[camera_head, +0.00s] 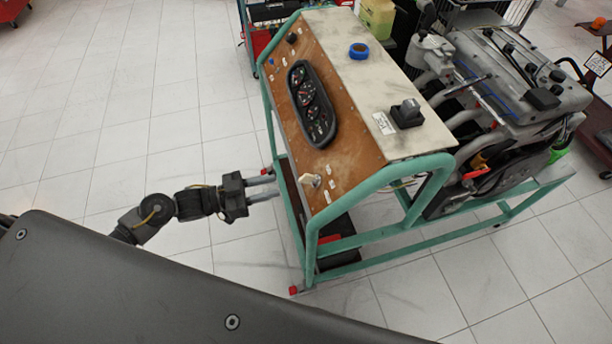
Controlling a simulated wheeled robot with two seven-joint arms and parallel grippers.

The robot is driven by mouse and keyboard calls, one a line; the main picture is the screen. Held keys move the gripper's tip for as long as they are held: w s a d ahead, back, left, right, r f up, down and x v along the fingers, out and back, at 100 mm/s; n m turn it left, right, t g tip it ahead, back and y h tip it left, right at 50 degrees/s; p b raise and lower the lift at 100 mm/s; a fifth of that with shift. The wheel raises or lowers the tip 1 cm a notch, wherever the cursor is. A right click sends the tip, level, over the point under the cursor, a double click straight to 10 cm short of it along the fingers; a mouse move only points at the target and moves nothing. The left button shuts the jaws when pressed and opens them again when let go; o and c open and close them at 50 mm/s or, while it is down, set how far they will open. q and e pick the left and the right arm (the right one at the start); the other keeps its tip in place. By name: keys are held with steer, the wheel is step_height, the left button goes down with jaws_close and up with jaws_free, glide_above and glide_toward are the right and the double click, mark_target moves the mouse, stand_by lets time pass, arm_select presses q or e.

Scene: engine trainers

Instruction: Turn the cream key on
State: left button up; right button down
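The cream key (312,180) sits low on the brown sloping panel (342,155) of the engine trainer, near the panel's lower front corner. Its exact turn position is too small to tell. My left gripper (268,187) comes in from the left with its two grey fingers apart and nothing between them. Its tips are just left of the trainer's green frame, short of the key and apart from it. My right gripper is not in view.
The green tube frame (309,245) runs along the panel's edge near my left fingers. A gauge cluster (311,103) is higher on the panel. A blue tape roll (358,51) and black box (407,113) are on top. The engine (515,85) is right. Tiled floor left is clear.

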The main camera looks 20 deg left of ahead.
mark_target(300, 179)
arm_select(q)
steer(key=p+x, duration=0.3)
steer(key=x, duration=0.6)
steer(key=shift+w+d, duration=0.4)
steer(key=shift+d, duration=0.25)
jaws_close()
